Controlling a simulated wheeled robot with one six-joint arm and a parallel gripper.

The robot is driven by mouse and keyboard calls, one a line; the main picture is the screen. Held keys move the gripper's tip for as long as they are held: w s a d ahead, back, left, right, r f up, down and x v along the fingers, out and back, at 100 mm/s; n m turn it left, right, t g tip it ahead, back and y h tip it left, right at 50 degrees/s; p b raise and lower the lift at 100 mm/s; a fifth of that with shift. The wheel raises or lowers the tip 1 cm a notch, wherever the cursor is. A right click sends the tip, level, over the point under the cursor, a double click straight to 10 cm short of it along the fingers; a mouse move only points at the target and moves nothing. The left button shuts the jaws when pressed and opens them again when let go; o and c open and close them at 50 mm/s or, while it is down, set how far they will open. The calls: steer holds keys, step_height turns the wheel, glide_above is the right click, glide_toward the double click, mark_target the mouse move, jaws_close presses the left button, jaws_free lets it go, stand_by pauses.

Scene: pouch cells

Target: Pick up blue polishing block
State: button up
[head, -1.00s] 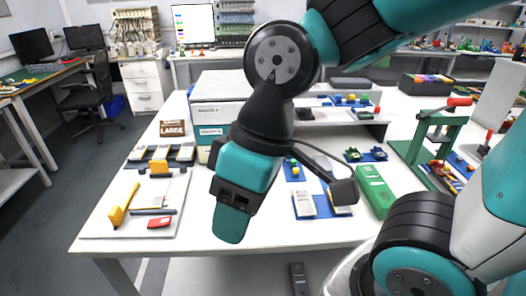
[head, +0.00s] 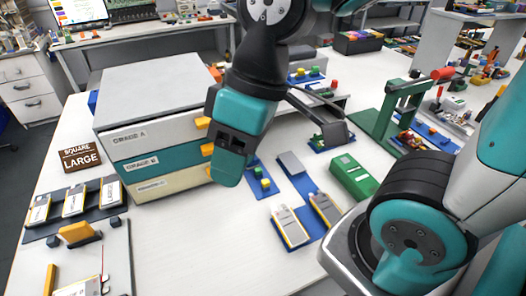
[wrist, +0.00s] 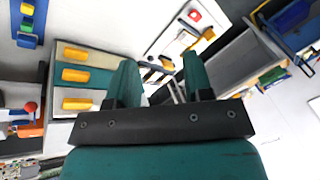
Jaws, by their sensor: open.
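I cannot make out for certain which thing is the blue polishing block. Two small dark blue-grey blocks, one on the left (head: 53,241) and one on the right (head: 115,222), lie by the pouch-cell tray at the table's left in the head view. A yellow-topped piece with a dark base (head: 78,234) lies between them. My gripper (head: 228,172) hangs pointing down in front of the drawer unit, apart from these blocks. In the wrist view its two teal fingers (wrist: 158,78) stand apart with nothing held between them.
The drawer unit (head: 160,158) with yellow handles stands left of my gripper. A blue mat with white pouch cells (head: 290,226) and a green box (head: 353,175) lie to the right. A green press (head: 385,115) stands behind. The white table's front middle (head: 205,240) is clear.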

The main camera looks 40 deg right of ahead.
steer(key=w+d+f+n, duration=0.2)
steer(key=w+d, duration=0.3)
steer(key=w, duration=0.5)
steer(key=w+d+f+n+y+b, duration=0.1)
steer(key=w+d+f+n, duration=0.1)
steer(key=w+d+f, duration=0.35)
steer(key=w+d+f+n+t, duration=0.1)
steer(key=w+d+f+n, duration=0.15)
steer(key=d, duration=0.55)
steer(key=w+d+f+n+y+b, duration=0.1)
steer(key=w+d+f, duration=0.25)
steer(key=d, duration=0.35)
steer(key=shift+n, duration=0.25)
steer(key=x, duration=0.3)
steer(key=p+x, duration=0.1)
steer(key=x, duration=0.3)
steer(key=w+p+x, duration=0.1)
steer(key=x, duration=0.3)
steer(key=shift+d+f, duration=0.15)
steer(key=shift+d, duration=0.3)
steer(key=shift+d+p+x, duration=0.15)
steer(key=shift+p+x, duration=0.35)
steer(key=shift+x, duration=1.1)
steer(key=shift+d+p+x, duration=0.1)
steer(key=shift+p+x, duration=0.35)
steer(key=shift+x, duration=1.15)
steer(key=shift+w+f, duration=0.1)
steer(key=shift+w, duration=0.1)
steer(key=shift+d, duration=0.1)
steer(key=c, duration=0.7)
